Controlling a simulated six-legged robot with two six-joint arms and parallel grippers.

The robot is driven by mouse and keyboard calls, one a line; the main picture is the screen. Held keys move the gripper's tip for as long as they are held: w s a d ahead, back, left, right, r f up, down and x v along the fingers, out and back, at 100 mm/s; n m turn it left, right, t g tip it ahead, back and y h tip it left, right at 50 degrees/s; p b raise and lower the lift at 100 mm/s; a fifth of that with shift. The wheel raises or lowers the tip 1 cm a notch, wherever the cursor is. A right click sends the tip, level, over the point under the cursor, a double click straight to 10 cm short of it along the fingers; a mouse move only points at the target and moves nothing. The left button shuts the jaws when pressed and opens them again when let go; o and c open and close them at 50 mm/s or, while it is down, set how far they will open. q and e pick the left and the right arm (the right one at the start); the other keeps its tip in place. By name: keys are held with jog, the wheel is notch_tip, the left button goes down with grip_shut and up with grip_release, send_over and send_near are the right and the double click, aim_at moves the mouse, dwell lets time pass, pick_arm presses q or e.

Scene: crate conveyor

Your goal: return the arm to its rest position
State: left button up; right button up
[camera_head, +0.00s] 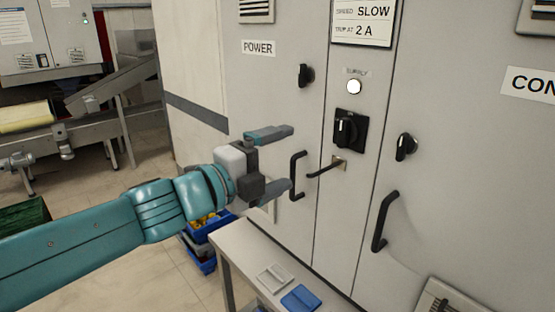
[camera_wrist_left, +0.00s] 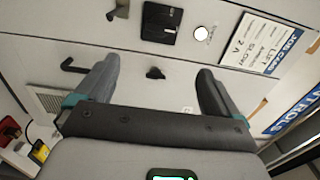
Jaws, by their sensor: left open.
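My left arm (camera_head: 105,238) is teal and reaches in from the left across the head view. Its left gripper (camera_head: 288,160) is open and empty, with its two grey fingers apart in front of the grey control cabinet (camera_head: 285,80). I cannot tell the exact gap between fingertips and cabinet. My right gripper is in neither view.
The cabinet carries a black rotary switch (camera_head: 346,131), a white lamp (camera_head: 354,87), knobs and protruding handles (camera_head: 385,222). Below stands a small table (camera_head: 245,255) with a blue object (camera_head: 300,298). Blue crates (camera_head: 207,265) and a conveyor (camera_head: 75,135) lie left; floor between is clear.

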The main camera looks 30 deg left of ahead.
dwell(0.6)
pick_arm(q)
jog(key=w+d+f+n+g, duration=0.2)
jog(key=f, duration=0.9)
jog(key=w+d+f+n+g, duration=0.1)
jog(key=d+f+n+g, duration=0.15)
jog(key=f, duration=0.85)
jog(key=w+d+f+n+g, duration=0.1)
jog(key=w+d+f+g, duration=0.15)
jog(key=f, duration=0.85)
jog(key=s+d+f+n+g, duration=0.2)
jog(key=s+f, duration=0.1)
jog(key=f, duration=0.4)
jog(key=s+d+f+n+g, duration=0.1)
jog(key=s+d+f+n, duration=0.1)
jog(key=s+f+n, duration=0.3)
jog(key=s+d+f+n+g+y, duration=0.1)
jog(key=s+f+n+g+y, duration=0.1)
jog(key=s+f+n+g, duration=0.4)
jog(key=s+f+n, duration=0.5)
jog(key=s+f, duration=0.4)
jog(key=s, duration=0.3)
jog(key=shift+g, duration=0.3)
